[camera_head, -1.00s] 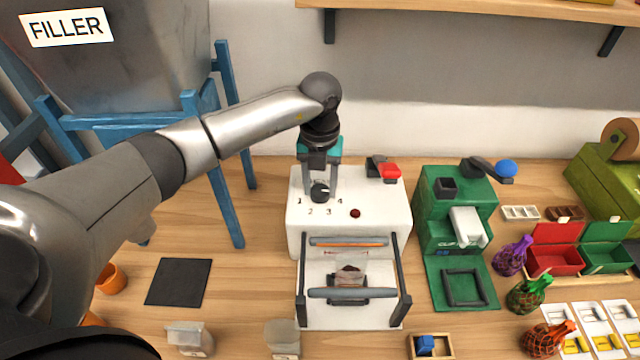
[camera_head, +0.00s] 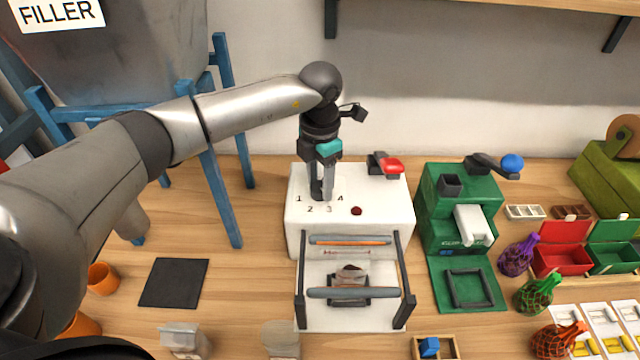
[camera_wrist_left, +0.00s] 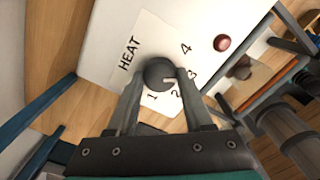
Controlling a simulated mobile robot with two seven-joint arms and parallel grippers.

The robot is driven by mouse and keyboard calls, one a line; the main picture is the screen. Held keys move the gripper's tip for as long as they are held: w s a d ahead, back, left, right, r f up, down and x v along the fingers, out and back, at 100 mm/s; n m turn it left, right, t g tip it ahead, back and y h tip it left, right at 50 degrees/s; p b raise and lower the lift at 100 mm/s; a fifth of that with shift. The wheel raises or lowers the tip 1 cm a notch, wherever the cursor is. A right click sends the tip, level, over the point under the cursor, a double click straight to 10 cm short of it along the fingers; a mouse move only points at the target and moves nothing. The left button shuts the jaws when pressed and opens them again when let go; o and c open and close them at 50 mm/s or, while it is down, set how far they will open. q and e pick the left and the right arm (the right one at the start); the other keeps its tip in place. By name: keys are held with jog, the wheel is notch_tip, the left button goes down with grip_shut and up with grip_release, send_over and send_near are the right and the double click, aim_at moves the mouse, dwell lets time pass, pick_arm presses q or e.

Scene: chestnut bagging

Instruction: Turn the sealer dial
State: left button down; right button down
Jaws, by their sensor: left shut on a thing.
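The white sealer (camera_head: 383,225) stands at the middle of the table, with the numbers 1 to 4 on its top. My left gripper (camera_head: 323,196) points down onto its top and is shut on the dark round dial (camera_wrist_left: 159,73). In the left wrist view the dial sits between the two fingertips (camera_wrist_left: 160,78), beside the word HEAT. Its light pointer mark faces roughly between 2 and 3. In the head view the fingers mostly hide the dial. My right gripper is not in view.
A green machine (camera_head: 458,190) stands close on the right. A black mat (camera_head: 173,283) lies at left.

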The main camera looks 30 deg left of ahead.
aim_at(320, 187)
pick_arm(q)
jog(key=m+b, duration=0.2)
jog(key=m, duration=0.3)
jog(key=shift+m, duration=0.3)
jog(key=m+b, duration=0.1)
jog(key=m, duration=0.3)
jog(key=shift+m, duration=0.4)
jog(key=shift+r, duration=0.1)
jog(key=shift+c, duration=1.5)
grip_release()
notch_tip(320, 187, up, 15)
jog(key=shift+p, duration=0.4)
